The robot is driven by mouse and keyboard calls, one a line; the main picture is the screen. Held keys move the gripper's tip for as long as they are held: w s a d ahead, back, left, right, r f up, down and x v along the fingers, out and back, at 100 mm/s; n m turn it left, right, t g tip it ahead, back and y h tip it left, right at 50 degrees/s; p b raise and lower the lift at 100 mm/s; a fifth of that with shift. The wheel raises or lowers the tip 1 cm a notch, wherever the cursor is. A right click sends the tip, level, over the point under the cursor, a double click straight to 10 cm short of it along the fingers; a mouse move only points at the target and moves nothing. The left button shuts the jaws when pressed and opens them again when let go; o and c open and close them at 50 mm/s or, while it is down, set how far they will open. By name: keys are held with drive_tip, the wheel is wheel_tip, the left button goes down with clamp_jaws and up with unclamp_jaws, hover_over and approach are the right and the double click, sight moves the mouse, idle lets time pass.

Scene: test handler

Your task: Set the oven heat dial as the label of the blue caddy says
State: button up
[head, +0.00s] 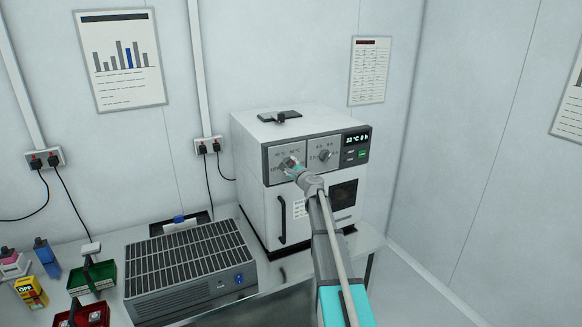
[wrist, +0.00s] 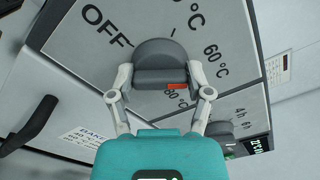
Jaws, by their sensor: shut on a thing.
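The oven heat dial (wrist: 165,52) is a grey knob on the left of the oven's (head: 262,209) front panel. OFF, 60 °C and a partly hidden 80 °C show around it in the wrist view, with one more mark cut off at the top. Its red pointer mark (wrist: 177,86) is at the right end of the grip bar, on the side of 60 °C and 80 °C. I cannot tell which it meets. My gripper (wrist: 161,77) is shut on the dial, one finger on each side; it also shows in the head view (head: 294,167). I cannot make out a blue caddy or its label.
A timer dial (head: 325,155) and a lit display (head: 356,138) are right of the heat dial. A grey slotted unit (head: 190,265) is left of the oven. Green (head: 105,272) and red (head: 98,313) caddies stand further left. A small blue item (head: 178,219) is behind the unit.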

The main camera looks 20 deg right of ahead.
idle(0.3)
drive_tip(key=o, duration=1.2)
drive_tip(key=shift+c, duration=0.2)
drive_tip(key=shift+s, duration=0.1)
drive_tip(key=s, duration=1.1)
drive_tip(key=shift+s+d, duration=0.25)
drive_tip(key=shift+s, duration=0.15)
